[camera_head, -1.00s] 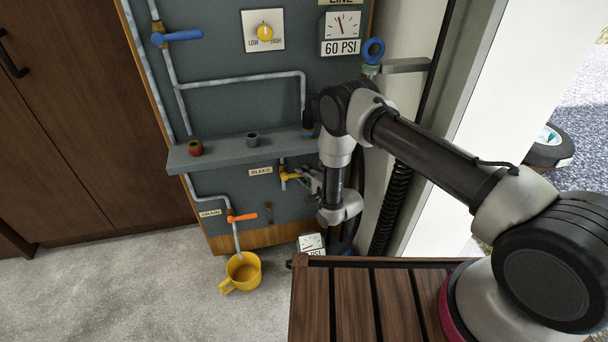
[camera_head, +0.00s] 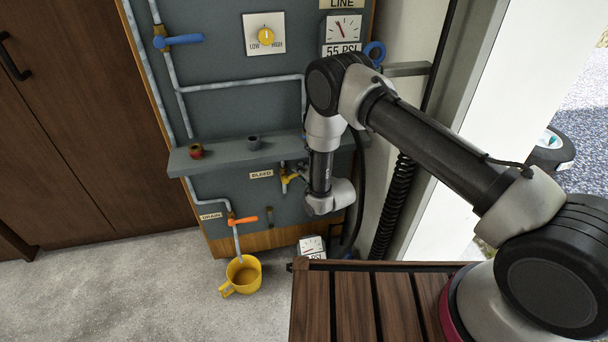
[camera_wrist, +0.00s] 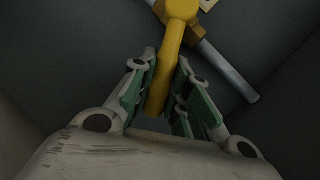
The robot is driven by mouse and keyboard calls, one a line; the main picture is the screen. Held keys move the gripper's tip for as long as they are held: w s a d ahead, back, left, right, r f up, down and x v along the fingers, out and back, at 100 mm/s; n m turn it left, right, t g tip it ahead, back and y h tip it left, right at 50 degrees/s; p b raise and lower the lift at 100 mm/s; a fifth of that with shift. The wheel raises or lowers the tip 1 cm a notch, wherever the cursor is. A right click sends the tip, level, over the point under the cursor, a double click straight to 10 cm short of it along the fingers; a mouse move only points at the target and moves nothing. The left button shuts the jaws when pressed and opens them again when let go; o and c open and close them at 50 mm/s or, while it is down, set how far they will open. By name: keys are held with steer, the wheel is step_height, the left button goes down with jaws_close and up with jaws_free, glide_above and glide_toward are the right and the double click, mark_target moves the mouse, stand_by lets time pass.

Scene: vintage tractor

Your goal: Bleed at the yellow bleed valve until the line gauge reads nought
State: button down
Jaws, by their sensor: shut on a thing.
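The yellow bleed valve (camera_head: 284,179) is on the grey panel, under the shelf and right of the BLEED label (camera_head: 261,174). In the wrist view its yellow lever (camera_wrist: 166,72) reaches down between my gripper's green-padded fingers (camera_wrist: 158,88). My gripper (camera_head: 298,177) is shut on that lever; the arm partly hides it in the head view. The line gauge (camera_head: 343,29) at the top right of the panel shows a red needle tilted left, with 55 PSI below, its lower edge partly covered by my arm.
A yellow mug (camera_head: 242,273) stands on the floor under the orange drain lever (camera_head: 243,221). The shelf (camera_head: 222,154) juts out above the valve. A second gauge (camera_head: 311,246) sits low, by the slatted wooden top (camera_head: 350,300).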

steer(key=a+r+n+h, duration=0.2)
steer(key=n, duration=0.1)
steer(key=shift+s+r+n+h, duration=0.25)
steer(key=shift+s+n+h, duration=0.05)
steer(key=shift+s+h, duration=0.1)
steer(key=shift+a, duration=0.1)
stand_by(0.4)
steer(key=c, duration=1.3)
jaws_free()
steer(key=shift+c, duration=0.2)
steer(key=shift+r, duration=0.1)
steer(key=v, duration=1.1)
steer(key=shift+s, duration=0.45)
